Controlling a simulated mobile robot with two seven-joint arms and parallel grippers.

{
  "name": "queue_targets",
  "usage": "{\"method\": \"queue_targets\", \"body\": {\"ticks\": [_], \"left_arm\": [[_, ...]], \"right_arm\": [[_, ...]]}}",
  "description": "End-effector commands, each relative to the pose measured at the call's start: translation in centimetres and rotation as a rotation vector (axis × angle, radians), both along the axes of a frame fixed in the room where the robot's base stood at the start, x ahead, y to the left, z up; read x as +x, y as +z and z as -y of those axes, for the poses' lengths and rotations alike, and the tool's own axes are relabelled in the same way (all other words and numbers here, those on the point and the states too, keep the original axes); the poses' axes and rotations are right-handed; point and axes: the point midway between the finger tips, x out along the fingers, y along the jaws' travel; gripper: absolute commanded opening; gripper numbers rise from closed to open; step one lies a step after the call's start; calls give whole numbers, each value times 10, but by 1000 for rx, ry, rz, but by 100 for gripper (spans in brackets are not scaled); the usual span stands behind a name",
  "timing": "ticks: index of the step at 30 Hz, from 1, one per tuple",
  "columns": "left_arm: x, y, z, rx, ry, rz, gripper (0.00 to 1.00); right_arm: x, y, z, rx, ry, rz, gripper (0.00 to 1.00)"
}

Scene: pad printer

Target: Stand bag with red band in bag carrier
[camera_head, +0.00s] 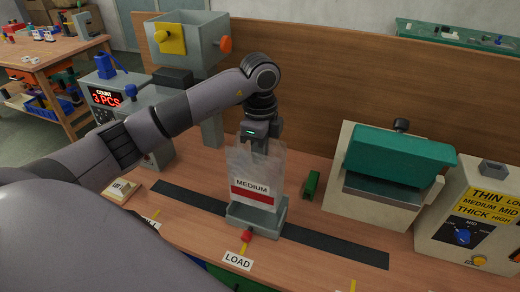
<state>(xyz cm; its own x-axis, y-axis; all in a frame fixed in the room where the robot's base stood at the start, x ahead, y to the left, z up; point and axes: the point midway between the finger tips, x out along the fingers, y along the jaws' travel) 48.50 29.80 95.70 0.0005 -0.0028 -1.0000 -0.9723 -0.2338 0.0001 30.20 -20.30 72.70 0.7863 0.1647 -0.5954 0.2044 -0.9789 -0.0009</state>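The clear bag with the red band (253,195) and a "MEDIUM" label hangs upright below my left gripper (260,145). The gripper's fingers are at the bag's top edge and look shut on it. The bag carrier (268,222), a small grey open tray with a red knob in front, is directly under the bag. The bag's lower edge is at or just inside the carrier's rim; I cannot tell whether it touches the carrier's floor. My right gripper is not in view.
The carrier sits on a dark track (340,246) behind the "LOAD" label (237,261). A small green block (311,185) and a teal-topped sealer (398,160) stand to the right, then a control box (470,225). A counting machine (135,112) stands at left.

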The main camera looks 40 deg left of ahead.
Motion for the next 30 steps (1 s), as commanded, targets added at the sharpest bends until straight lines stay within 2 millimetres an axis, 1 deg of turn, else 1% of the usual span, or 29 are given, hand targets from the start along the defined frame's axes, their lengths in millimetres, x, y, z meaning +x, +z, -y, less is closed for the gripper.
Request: {"method": "queue_targets", "body": {"ticks": [3,30], "left_arm": [[0,-8,0,0,0,0,0],[0,-53,0,1,0,-1,0]], "right_arm": [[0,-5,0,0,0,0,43],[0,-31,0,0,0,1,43]]}}
